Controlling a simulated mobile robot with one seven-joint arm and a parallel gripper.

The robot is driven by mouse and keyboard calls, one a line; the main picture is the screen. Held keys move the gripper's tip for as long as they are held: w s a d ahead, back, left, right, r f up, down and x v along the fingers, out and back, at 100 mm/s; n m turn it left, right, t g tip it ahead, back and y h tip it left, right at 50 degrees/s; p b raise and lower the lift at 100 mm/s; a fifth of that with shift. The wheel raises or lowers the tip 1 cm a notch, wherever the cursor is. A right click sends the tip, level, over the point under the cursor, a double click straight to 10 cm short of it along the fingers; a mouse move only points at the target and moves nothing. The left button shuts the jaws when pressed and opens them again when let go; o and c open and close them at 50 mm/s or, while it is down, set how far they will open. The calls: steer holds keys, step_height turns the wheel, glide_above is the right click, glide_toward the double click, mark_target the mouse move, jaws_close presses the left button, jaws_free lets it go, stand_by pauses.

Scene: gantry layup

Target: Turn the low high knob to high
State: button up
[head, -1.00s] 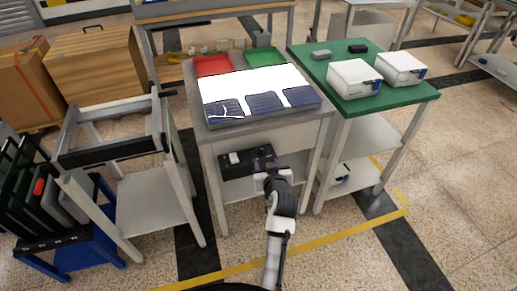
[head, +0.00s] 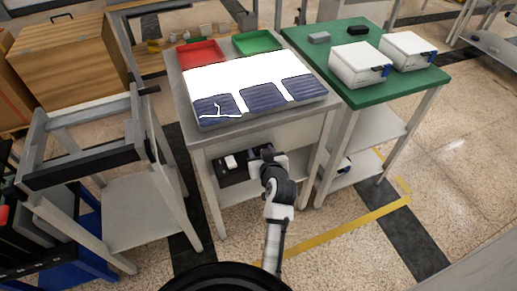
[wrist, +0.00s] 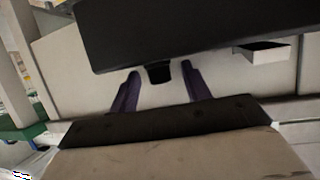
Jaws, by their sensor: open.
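A black control box (head: 232,174) is mounted under the front of the grey table. In the wrist view the box (wrist: 190,30) fills the top, and a small dark knob (wrist: 158,73) sticks out from its lower edge. My gripper (wrist: 160,69) is open, with one finger on each side of the knob and visible gaps to it. In the head view my gripper (head: 264,156) is at the right end of the box and hides the knob. I cannot read the low and high marks or the knob's setting.
A white switch-like part (head: 231,161) sits on the box left of my gripper. The grey table (head: 205,140) bears dark blue panels (head: 264,97) and red and green trays. A green-topped table (head: 372,100) stands close on the right, a grey frame stand (head: 85,165) on the left.

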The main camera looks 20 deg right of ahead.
steer(key=shift+s, duration=0.1)
steer(key=shift+r, duration=0.1)
steer(key=shift+c, duration=0.8)
steer(key=c, duration=0.8)
steer(key=shift+p, duration=0.35)
steer(key=shift+a+m+h+p, duration=0.1)
steer(key=shift+m+h+p, duration=0.4)
steer(key=shift+m+h, duration=0.25)
steer(key=shift+a+m+g+h+p, duration=0.1)
steer(key=shift+m+g+h+p, duration=0.35)
steer(key=shift+m+h, duration=0.4)
